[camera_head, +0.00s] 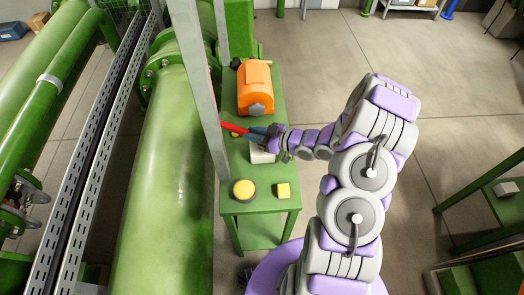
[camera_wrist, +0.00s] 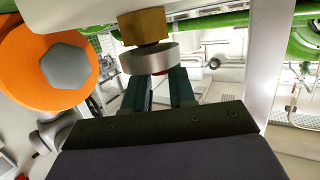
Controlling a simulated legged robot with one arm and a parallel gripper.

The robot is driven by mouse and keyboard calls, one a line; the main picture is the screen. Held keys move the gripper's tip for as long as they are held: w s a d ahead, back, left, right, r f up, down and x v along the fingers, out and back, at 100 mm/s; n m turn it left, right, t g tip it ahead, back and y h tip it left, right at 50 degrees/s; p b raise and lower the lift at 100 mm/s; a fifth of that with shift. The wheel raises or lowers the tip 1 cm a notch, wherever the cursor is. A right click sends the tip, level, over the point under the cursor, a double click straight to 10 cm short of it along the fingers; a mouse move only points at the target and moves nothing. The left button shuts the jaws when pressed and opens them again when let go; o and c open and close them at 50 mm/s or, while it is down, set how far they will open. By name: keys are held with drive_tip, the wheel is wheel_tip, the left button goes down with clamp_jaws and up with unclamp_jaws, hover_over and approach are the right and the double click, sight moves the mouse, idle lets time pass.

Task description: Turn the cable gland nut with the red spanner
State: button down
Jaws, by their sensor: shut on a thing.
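The red spanner (camera_head: 235,127) extends left from my gripper (camera_head: 258,132) in the head view, above the green table. My gripper is shut on it. In the wrist view my two dark fingers (camera_wrist: 160,85) point up the picture, with only a trace of red between them. A brass-coloured hexagonal piece (camera_wrist: 142,26), perhaps the gland nut, shows beyond the fingertips, with a silver round piece (camera_wrist: 150,61) just below it. I cannot tell whether the spanner touches the brass piece. The spanner's far end is partly hidden by the grey upright in the head view.
An orange machine (camera_head: 254,84) stands on the green table (camera_head: 262,206); its round end (camera_wrist: 22,62) fills the wrist view's left. A grey upright (camera_head: 197,70) and large green pipe (camera_head: 165,170) stand left.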

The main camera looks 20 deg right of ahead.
drive_tip(key=shift+r, duration=0.15)
idle(0.3)
drive_tip(key=shift+r+p, duration=0.95)
drive_tip(key=shift+r, duration=0.45)
